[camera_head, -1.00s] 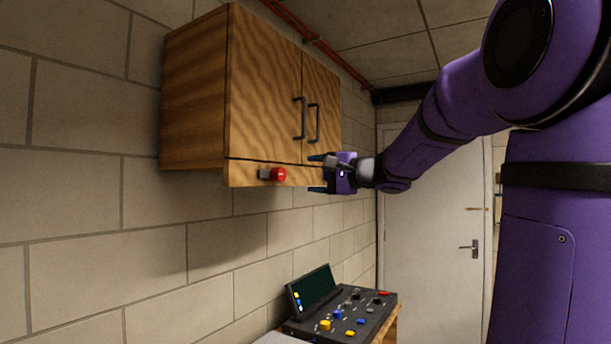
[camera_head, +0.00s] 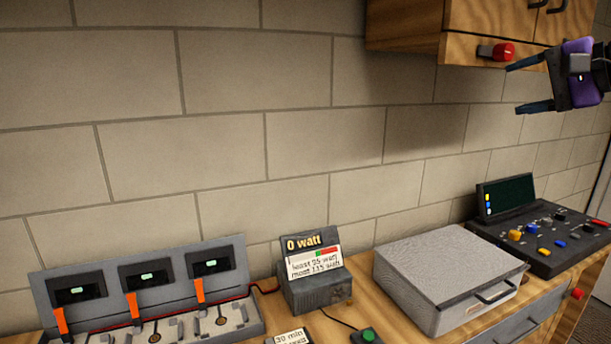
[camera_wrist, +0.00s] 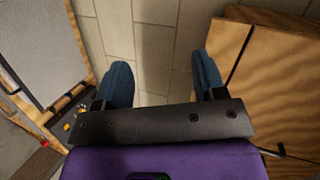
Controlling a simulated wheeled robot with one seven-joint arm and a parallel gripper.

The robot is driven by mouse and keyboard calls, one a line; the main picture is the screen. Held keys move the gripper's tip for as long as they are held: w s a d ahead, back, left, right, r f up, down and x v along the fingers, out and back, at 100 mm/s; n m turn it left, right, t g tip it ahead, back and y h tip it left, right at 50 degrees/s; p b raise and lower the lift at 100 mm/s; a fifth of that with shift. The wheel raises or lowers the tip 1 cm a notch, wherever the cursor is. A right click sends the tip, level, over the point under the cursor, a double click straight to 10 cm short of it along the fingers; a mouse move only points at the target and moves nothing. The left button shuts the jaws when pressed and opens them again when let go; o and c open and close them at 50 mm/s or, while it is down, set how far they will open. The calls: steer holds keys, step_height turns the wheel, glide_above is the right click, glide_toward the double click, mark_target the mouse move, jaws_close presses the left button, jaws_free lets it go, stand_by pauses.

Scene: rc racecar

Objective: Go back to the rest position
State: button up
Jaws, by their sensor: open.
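My gripper (camera_head: 533,85) is at the upper right of the head view, purple with two dark blue fingers. The fingers are spread apart with nothing between them. It hangs in the air just right of the red knob (camera_head: 503,51) under the wooden wall cabinet (camera_head: 407,32), apart from the wall. In the wrist view my gripper (camera_wrist: 160,85) also shows open and empty, with bare wall between its fingers. The cabinet (camera_wrist: 280,60) is on the right of that view. Most of my arm is outside the head view.
A wooden worktop below carries a grey charger-like unit (camera_head: 150,285) with several displays, a "0 watt" meter (camera_head: 315,290), a closed grey case (camera_head: 440,262) and a control panel (camera_head: 550,235). A green button (camera_head: 368,338) is at the front. The air above the worktop is clear.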

steer(key=s+a+f+n+g+h, duration=0.3)
steer(key=s+a+f+n+h, duration=0.1)
steer(key=s+f, duration=0.4)
steer(key=s+a+f+n+g+h, duration=0.3)
steer(key=s+a+f+n, duration=0.1)
steer(key=s+f, duration=0.5)
steer(key=shift+s+n+g+h, duration=0.4)
steer(key=shift+s+n, duration=0.4)
steer(key=shift+s, duration=0.25)
